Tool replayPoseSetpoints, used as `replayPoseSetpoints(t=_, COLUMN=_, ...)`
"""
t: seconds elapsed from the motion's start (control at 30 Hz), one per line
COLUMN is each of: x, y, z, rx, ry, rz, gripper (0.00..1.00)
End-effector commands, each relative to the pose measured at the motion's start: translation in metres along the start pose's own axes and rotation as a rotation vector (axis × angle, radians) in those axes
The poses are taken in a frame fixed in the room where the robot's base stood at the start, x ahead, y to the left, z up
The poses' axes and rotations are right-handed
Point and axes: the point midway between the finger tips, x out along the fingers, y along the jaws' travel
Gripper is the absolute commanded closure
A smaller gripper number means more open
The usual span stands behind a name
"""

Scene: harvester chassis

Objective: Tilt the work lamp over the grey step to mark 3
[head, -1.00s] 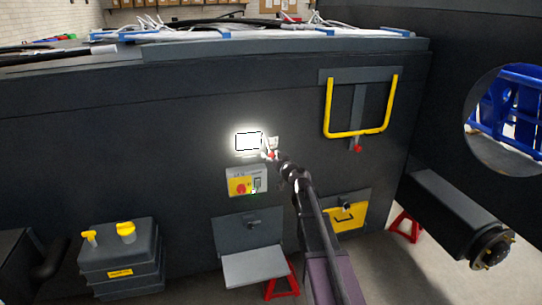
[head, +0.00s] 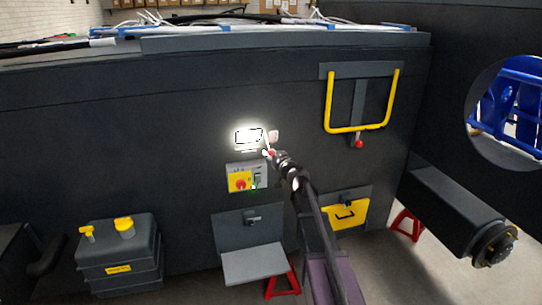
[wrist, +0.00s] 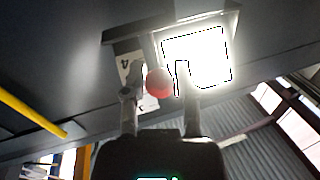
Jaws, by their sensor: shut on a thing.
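The lit work lamp (head: 249,137) is on the dark chassis wall, above the grey step (head: 254,264). Its bright face also fills the upper right of the wrist view (wrist: 197,57). A red ball knob (wrist: 158,82) at the lamp's side sits between the fingers of my gripper (wrist: 160,76), which is shut on it. In the head view my gripper (head: 268,152) is just right of the lamp. A pale plate (wrist: 128,64) beside the lamp carries a figure that looks like a 4. The other marks and the pointer are not readable.
A control box (head: 246,178) with a red knob is just below the lamp. A yellow U-shaped handle (head: 329,105) is to the right, a yellow latch box (head: 345,214) lower right. A dark tank (head: 118,258) with yellow caps stands at lower left.

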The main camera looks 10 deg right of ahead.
Motion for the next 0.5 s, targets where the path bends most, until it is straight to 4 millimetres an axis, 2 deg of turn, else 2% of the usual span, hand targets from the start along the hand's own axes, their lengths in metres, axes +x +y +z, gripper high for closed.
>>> replayPoseSetpoints(t=0.37, x=0.0031, y=0.0016, z=0.0031, rx=-0.002, ry=-0.001, rz=0.001, gripper=1.0)
replayPoseSetpoints(t=0.4, x=0.0032, y=0.0016, z=0.0031, rx=-0.002, ry=-0.001, rz=0.001, gripper=0.57)
replayPoseSetpoints(t=0.5, x=0.0031, y=0.0016, z=0.003, rx=-0.002, ry=-0.001, rz=0.001, gripper=0.29)
